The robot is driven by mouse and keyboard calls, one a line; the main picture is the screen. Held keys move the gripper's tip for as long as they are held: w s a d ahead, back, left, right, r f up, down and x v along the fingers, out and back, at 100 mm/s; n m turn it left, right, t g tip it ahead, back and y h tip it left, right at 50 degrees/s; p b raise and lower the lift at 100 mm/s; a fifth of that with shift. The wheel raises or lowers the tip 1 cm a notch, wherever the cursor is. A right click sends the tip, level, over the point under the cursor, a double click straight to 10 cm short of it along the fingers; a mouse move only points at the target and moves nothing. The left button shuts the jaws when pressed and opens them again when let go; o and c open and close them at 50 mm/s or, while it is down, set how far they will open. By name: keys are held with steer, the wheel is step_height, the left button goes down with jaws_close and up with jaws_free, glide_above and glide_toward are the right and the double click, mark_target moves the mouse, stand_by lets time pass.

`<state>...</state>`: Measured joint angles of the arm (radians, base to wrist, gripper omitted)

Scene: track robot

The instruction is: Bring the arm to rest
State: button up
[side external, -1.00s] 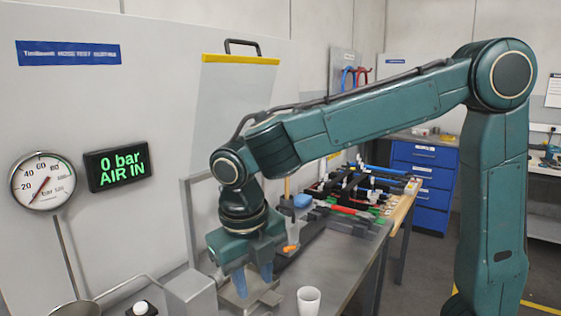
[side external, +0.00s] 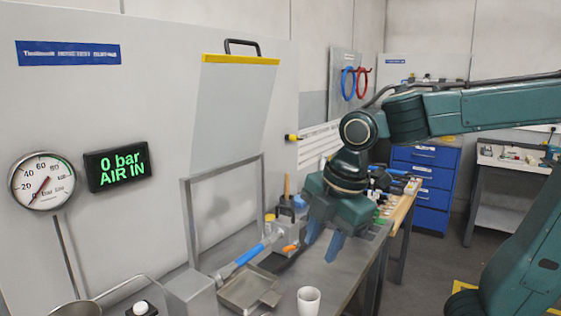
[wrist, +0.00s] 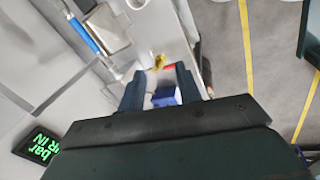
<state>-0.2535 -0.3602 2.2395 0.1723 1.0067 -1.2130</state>
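My gripper (side external: 323,240) hangs over the workbench (side external: 345,270) in the side external view, to the right of the metal tray, with its fingers pointing down. In the wrist view its two fingers (wrist: 160,88) stand apart, so it is open. A small blue thing (wrist: 164,97) shows between the fingers in that view. I cannot tell how far below them it is. Nothing is seen held in the side external view.
A shallow metal tray (side external: 247,289), a blue-banded bar (side external: 247,256) and a white cup (side external: 308,299) are on the bench. A display (side external: 115,166) reads 0 bar, AIR IN, beside a round gauge (side external: 42,181). Blue drawers (side external: 420,180) stand behind.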

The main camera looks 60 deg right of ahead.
steer(key=s+d+m+t, duration=0.2)
steer(key=s+m, duration=0.5)
steer(key=m, duration=0.8)
steer(key=shift+s+d+f+t, duration=0.15)
steer(key=shift+d+f+t, duration=0.25)
steer(key=shift+d, duration=0.4)
